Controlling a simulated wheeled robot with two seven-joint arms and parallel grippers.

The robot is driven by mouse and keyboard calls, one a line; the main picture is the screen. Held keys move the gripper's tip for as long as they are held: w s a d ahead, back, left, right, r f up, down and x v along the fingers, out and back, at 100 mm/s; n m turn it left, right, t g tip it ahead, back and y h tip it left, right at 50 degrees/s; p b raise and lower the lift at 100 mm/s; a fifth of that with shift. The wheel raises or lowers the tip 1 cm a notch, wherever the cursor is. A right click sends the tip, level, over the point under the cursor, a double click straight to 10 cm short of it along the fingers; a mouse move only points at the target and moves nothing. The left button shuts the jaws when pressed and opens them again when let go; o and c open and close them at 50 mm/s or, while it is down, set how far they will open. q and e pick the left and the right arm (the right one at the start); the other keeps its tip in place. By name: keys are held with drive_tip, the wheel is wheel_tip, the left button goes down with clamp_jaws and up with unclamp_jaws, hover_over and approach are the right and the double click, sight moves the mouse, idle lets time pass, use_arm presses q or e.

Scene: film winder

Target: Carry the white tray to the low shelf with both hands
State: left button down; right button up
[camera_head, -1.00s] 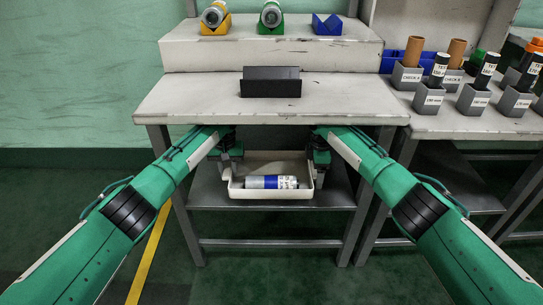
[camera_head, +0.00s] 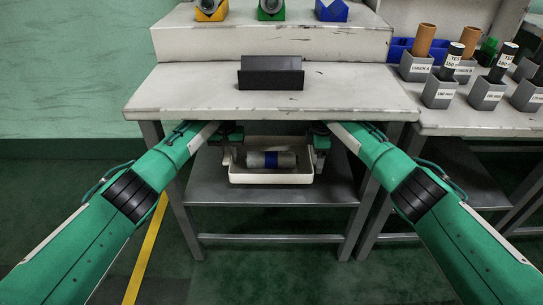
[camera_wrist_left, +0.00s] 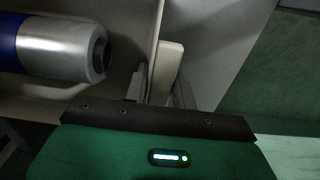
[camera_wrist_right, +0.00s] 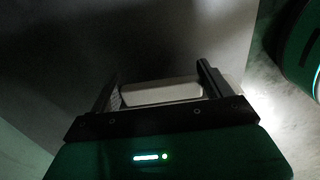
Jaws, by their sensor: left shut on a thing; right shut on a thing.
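The white tray (camera_head: 270,179) is level under the worktop, over the grey low shelf (camera_head: 335,190). I cannot tell whether its base touches the shelf. A silver and blue cylinder (camera_head: 256,161) lies on its side in the tray; one end shows in the left wrist view (camera_wrist_left: 62,48). My left gripper (camera_head: 229,150) is shut on the tray's left handle, seen between its fingers in the left wrist view (camera_wrist_left: 167,68). My right gripper (camera_head: 319,150) is shut on the right handle, seen in the right wrist view (camera_wrist_right: 160,92).
The worktop (camera_head: 180,95) is just above my forearms and carries a black block (camera_head: 270,80). The shelf's front strip is bare. Table legs (camera_head: 178,190) stand on both sides. A second table (camera_head: 470,120) at right holds several labelled grey holders with tubes.

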use_arm(q)
drive_tip(key=shift+f, duration=1.9)
use_arm(e)
drive_tip(key=shift+f, duration=1.85)
use_arm(q)
drive_tip(key=c, duration=1.1)
unclamp_jaws()
drive_tip(key=shift+c, duration=0.2)
use_arm(e)
drive_tip(key=o, duration=1.1)
